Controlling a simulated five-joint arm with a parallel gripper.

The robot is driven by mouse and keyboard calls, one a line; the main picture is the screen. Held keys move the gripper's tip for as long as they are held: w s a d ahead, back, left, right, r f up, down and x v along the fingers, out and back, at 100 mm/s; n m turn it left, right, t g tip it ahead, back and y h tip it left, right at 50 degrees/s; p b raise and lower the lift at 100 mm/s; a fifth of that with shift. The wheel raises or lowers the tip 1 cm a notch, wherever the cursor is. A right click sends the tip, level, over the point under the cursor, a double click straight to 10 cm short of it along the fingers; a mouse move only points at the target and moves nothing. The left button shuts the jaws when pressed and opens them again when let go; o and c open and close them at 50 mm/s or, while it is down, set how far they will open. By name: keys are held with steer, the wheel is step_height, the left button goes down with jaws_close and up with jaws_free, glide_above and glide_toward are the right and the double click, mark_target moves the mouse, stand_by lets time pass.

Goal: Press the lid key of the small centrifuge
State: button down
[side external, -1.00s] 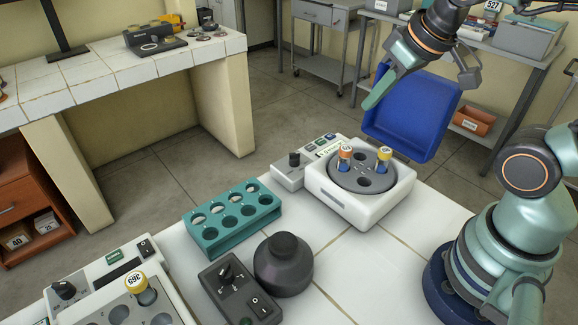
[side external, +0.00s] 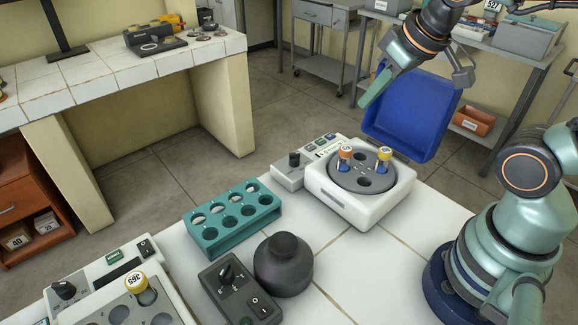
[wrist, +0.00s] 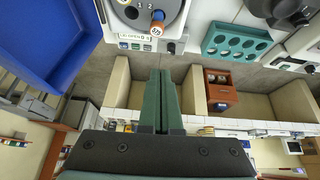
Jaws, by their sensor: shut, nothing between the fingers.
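The small centrifuge (side external: 370,205) stands on the white tiled bench with its blue lid (side external: 405,120) raised open. Two capped tubes, one orange (side external: 345,153) and one yellow (side external: 384,154), sit in its grey rotor. Its key panel (side external: 318,148), with several small keys and a dark knob, is on the left side of the body. The panel also shows at the top of the wrist view (wrist: 135,42). My gripper (side external: 363,104) is shut and empty, in the air above and behind the panel, left of the lid. In the wrist view its green fingers (wrist: 161,75) lie together, apart from the panel.
A teal tube rack (side external: 232,222), a dark round jar (side external: 284,265) and a dark control box (side external: 238,290) stand left of the centrifuge. A white block device with a yellow-capped tube (side external: 141,290) is at the lower left. The raised lid stands close to my gripper.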

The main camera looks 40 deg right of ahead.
steer(key=w+d+f+n+t, duration=0.1)
steer(key=w+d+f+n, duration=0.2)
steer(key=w, duration=0.6)
steer(key=n+t+h, duration=0.2)
glide_above(330, 136)
steer(key=s, duration=0.1)
step_height(330, 136, down, 7)
steer(key=shift+f, duration=0.15)
steer(key=shift+d, duration=0.1)
steer(key=shift+f, duration=4.4)
steer(key=shift+s+f, duration=0.1)
steer(key=shift+f, duration=0.1)
steer(key=shift+d+f, duration=0.1)
steer(key=shift+f, duration=0.1)
